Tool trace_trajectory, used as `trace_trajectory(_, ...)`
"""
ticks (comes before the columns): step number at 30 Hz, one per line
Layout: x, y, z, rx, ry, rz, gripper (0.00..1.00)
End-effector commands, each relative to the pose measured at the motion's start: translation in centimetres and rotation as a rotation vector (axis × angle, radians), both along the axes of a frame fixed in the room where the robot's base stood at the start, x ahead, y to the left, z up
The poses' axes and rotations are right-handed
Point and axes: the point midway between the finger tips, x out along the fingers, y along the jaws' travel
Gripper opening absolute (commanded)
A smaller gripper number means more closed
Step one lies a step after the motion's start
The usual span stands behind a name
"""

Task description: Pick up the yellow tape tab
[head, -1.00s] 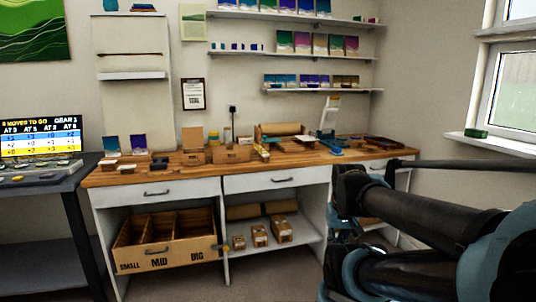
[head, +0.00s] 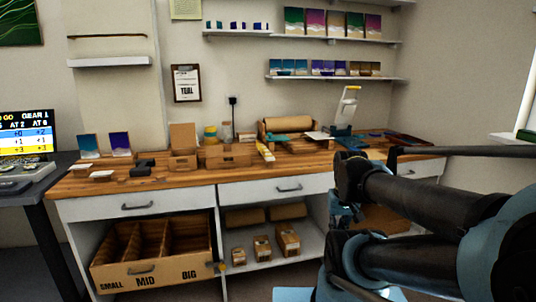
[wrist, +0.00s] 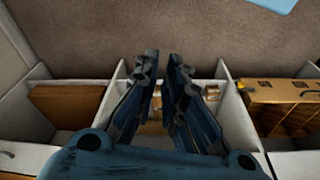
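A small yellow piece (head: 222,267) shows at the right front corner of the divided cardboard box under the bench. It also shows in the wrist view (wrist: 241,86). Another yellow piece (head: 354,88) tops a white upright on the blue stand on the bench. I cannot tell from its shape which is the tape tab. My gripper (wrist: 164,57) points at the lower shelves, its two fingers apart with nothing between them. It is left of the corner piece in the wrist view and not touching it. In the head view my arm mostly hides the gripper.
Small cartons (head: 262,248) stand on the middle shelf (head: 275,262). White partitions (wrist: 228,75) separate the bays. The wooden benchtop (head: 200,178) carries boxes and tools. Bare floor (wrist: 165,25) lies in front.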

Motion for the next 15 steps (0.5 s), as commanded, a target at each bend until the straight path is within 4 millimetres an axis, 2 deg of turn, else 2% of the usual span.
trace_trajectory(12,0.0,0.0,0.0,0.0,0.0,0.0,0.1)
trace_trajectory(15,-0.5,0.1,1.0,-0.001,-0.014,0.005,0.1)
